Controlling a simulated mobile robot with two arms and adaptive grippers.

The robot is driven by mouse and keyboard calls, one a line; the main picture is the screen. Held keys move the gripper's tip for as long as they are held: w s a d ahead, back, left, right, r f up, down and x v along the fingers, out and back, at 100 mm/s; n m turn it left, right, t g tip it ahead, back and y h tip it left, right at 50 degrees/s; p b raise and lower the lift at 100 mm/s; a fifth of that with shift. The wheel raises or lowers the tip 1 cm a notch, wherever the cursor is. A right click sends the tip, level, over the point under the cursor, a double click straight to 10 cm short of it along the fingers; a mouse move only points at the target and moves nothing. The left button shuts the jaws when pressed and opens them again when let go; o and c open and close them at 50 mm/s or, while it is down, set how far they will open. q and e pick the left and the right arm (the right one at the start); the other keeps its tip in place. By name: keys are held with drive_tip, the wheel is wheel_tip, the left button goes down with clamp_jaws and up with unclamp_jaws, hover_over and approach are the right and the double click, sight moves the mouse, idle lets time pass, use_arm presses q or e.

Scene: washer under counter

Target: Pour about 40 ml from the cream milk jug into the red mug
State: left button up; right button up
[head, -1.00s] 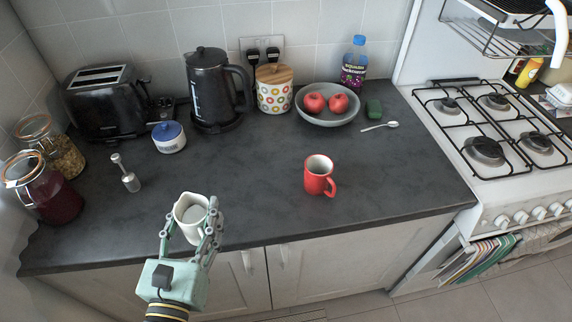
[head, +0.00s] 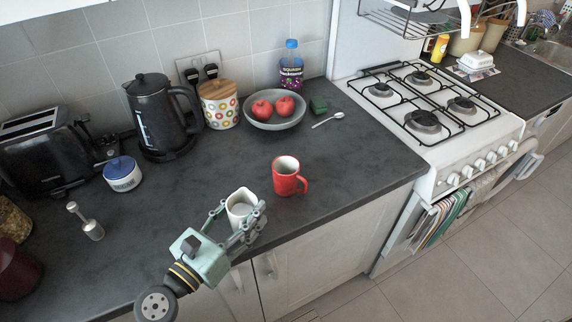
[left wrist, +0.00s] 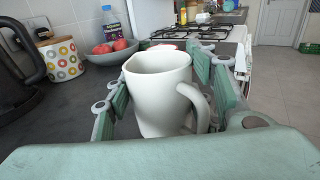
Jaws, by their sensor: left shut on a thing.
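The cream milk jug (head: 240,205) is upright in my left gripper (head: 238,222) near the front edge of the counter. In the left wrist view the jug (left wrist: 160,95) stands between the green finger pads, its handle toward the camera at lower right. I cannot tell whether its base touches the counter. The red mug (head: 286,180) stands upright on the counter just right of the jug, apart from it, its handle to the right. In the left wrist view the mug is mostly hidden behind the jug. My right gripper is not in view.
Behind are a grey bowl (head: 272,123) with red apples, a spoon (head: 328,119), a dotted canister (head: 220,106) and a black kettle (head: 157,120). The gas hob (head: 420,100) is to the right. Counter around the mug is clear.

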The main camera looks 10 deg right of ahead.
sight(254, 204)
use_arm(q)
drive_tip(key=w+d+m+g+h, duration=0.1)
drive_tip(key=d+m+g+h, duration=0.1)
drive_tip(key=d, duration=0.1)
drive_tip(key=w+d+m+g+h, duration=0.1)
drive_tip(key=g, duration=0.1)
drive_tip(key=shift+w+d+f, duration=0.15)
drive_tip(key=shift+w, duration=0.2)
drive_tip(key=shift+w+d+m+g+h+b, duration=0.35)
drive_tip(key=shift+d+m+g, duration=0.2)
drive_tip(key=shift+m+g, duration=0.2)
drive_tip(key=shift+w+d+g+h, duration=0.1)
drive_tip(key=shift+d+g+h, duration=0.15)
drive_tip(key=shift+g, duration=0.3)
drive_tip(key=shift+a, duration=0.1)
